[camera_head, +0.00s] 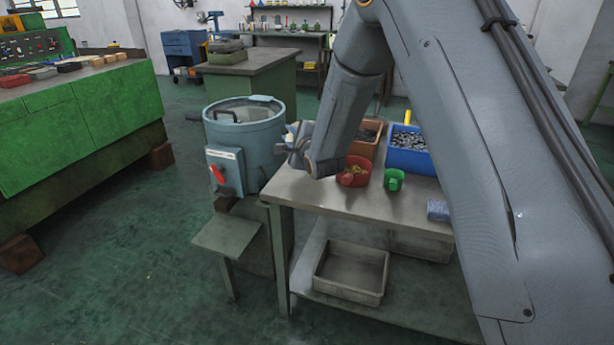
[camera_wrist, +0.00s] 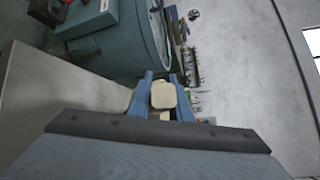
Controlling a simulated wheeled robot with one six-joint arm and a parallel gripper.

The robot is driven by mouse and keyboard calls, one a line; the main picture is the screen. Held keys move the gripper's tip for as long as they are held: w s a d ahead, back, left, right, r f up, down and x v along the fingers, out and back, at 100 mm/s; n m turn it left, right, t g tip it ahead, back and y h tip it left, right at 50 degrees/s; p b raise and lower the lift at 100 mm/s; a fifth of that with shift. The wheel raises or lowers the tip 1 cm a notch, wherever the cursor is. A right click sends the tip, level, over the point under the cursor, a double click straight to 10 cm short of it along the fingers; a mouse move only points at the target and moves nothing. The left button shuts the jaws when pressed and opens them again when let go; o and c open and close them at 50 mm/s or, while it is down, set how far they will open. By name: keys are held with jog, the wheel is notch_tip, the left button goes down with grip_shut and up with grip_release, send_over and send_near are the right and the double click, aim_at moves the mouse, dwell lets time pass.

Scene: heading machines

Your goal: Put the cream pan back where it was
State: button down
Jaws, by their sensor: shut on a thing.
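The cream pan (camera_wrist: 163,97) sits between the blue fingers of my gripper (camera_wrist: 163,84) in the wrist view, and the gripper is shut on it. In the head view my gripper (camera_head: 290,143) is over the left end of the grey worktable (camera_head: 325,197), close to the right side of the blue round machine (camera_head: 262,142). Only a small pale patch of the pan shows there. The pan's contents and underside are hidden. The blue machine also shows at upper left in the wrist view (camera_wrist: 120,42).
On the table stand a red cup (camera_head: 354,179) with yellowish bits, a green cup (camera_head: 394,180), a blue bin (camera_head: 410,160) of small metal parts and an orange-brown bin (camera_head: 370,150). A blue cloth-like item (camera_head: 437,210) lies at the right. The table's front left is bare.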

jog(key=f, duration=0.5)
jog(key=f+p, duration=0.1)
jog(key=f, duration=0.4)
jog(key=shift+w+f, duration=0.2)
jog(key=shift+f, duration=0.15)
jog(key=shift+f, duration=0.15)
jog(key=c, duration=1.6)
grip_release()
